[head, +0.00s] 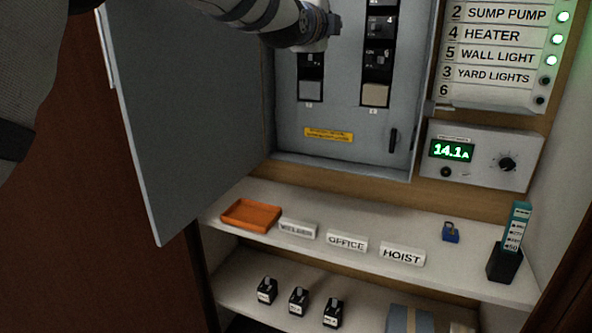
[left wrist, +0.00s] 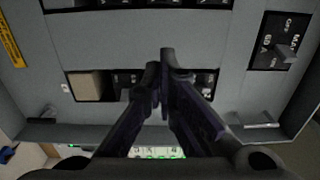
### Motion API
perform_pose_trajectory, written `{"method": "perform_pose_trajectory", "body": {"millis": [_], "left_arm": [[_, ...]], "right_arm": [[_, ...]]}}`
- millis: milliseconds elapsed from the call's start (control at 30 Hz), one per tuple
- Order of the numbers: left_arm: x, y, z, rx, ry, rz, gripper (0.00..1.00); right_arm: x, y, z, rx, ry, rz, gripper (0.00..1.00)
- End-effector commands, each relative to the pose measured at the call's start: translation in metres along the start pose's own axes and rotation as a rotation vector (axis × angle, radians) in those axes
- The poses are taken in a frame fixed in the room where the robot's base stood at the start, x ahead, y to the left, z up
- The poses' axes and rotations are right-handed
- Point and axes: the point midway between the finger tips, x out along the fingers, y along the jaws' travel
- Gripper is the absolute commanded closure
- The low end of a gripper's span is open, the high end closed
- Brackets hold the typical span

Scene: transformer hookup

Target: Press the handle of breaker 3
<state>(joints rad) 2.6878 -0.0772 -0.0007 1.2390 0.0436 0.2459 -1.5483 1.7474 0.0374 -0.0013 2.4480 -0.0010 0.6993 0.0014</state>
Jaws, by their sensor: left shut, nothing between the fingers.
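A grey breaker panel (head: 345,150) stands open with two columns of black breakers. Breaker 4 (head: 380,27) shows in the right column, with another breaker (head: 377,58) below it. My left gripper (head: 333,24) is at the top of the head view, in front of the left column, and hides its upper part. I cannot make out breaker 3. In the left wrist view my left gripper's shut, empty fingers (left wrist: 165,68) overlap a breaker row (left wrist: 125,84) with a beige blank (left wrist: 88,85). I cannot tell whether they touch it. My right gripper is not in view.
The open panel door (head: 185,110) hangs at the left. A main breaker (left wrist: 283,52) is at the upper right of the wrist view. A meter box (head: 480,155) reads 14.1 A. The shelf holds an orange tray (head: 250,215), label plates, a blue padlock (head: 451,235) and a black holder (head: 504,264).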

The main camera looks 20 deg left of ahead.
Motion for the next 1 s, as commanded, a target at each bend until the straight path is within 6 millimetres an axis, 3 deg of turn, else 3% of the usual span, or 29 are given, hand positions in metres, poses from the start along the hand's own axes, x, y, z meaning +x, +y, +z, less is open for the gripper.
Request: {"method": "perform_pose_trajectory", "body": {"millis": [533, 1000], "left_arm": [[0.003, 0.112, 0.01, -0.16, -0.026, 0.169, 1.0], [-0.01, 0.204, 0.017, -0.296, -0.066, 0.31, 1.0]], "right_arm": [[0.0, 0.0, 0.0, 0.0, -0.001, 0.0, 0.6], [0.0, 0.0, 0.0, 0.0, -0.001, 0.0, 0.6]]}}
